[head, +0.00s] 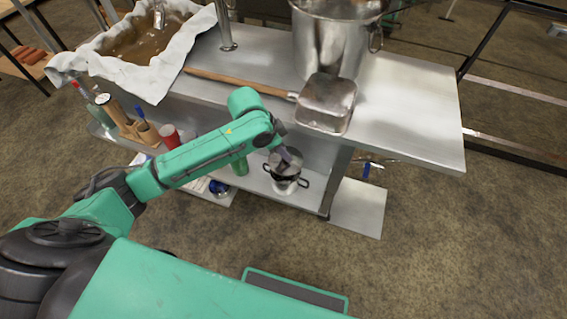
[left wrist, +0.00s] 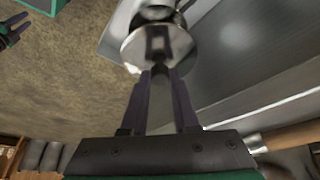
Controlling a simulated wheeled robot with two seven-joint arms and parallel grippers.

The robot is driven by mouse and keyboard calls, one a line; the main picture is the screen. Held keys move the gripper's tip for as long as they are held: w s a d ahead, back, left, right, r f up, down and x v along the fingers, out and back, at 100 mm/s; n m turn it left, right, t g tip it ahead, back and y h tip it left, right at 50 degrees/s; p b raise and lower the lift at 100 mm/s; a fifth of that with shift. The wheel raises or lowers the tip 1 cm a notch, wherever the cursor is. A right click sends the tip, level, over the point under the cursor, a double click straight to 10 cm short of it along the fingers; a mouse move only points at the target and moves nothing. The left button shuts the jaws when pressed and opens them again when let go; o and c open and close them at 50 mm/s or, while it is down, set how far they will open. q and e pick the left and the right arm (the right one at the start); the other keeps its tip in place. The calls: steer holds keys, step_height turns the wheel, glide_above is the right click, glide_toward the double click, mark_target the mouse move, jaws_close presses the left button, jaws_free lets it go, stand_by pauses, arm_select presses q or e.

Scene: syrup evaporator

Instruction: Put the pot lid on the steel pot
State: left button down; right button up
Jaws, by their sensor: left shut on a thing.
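The steel pot (head: 289,186) is a small shiny pot with dark side handles on the lower shelf, under the table's front edge. My left gripper (head: 287,157) is right above it, pointing down. In the left wrist view, my left gripper (left wrist: 161,74) is shut on the pot lid (left wrist: 182,45), a round shiny metal disc with a dark grip in the middle. The lid also shows in the head view (head: 280,167), over the pot's mouth. Whether it touches the rim I cannot tell. The lid hides most of the pot (left wrist: 182,5) in the left wrist view.
The steel table (head: 405,110) overhangs the shelf (head: 357,211). On it are a large steel vessel (head: 325,45), a long-handled square scoop (head: 327,103) and a cloth-lined pan (head: 85,65).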

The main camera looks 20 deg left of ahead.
mark_target(283, 160)
arm_select(q)
step_height(283, 160, down, 4)
steer(key=shift+f+b, duration=0.25)
steer(key=shift+b, duration=0.2)
steer(key=shift+f, duration=0.25)
arm_select(e)
steer(key=shift+w+a+f, duration=0.2)
steer(key=shift+w+f, duration=0.15)
steer(key=shift+w, duration=0.25)
arm_select(q)
steer(key=shift+f, duration=0.15)
arm_select(e)
steer(key=shift+s, duration=0.1)
arm_select(q)
steer(key=c, duration=0.7)
jaws_free()
arm_select(e)
steer(key=shift+s, duration=0.1)
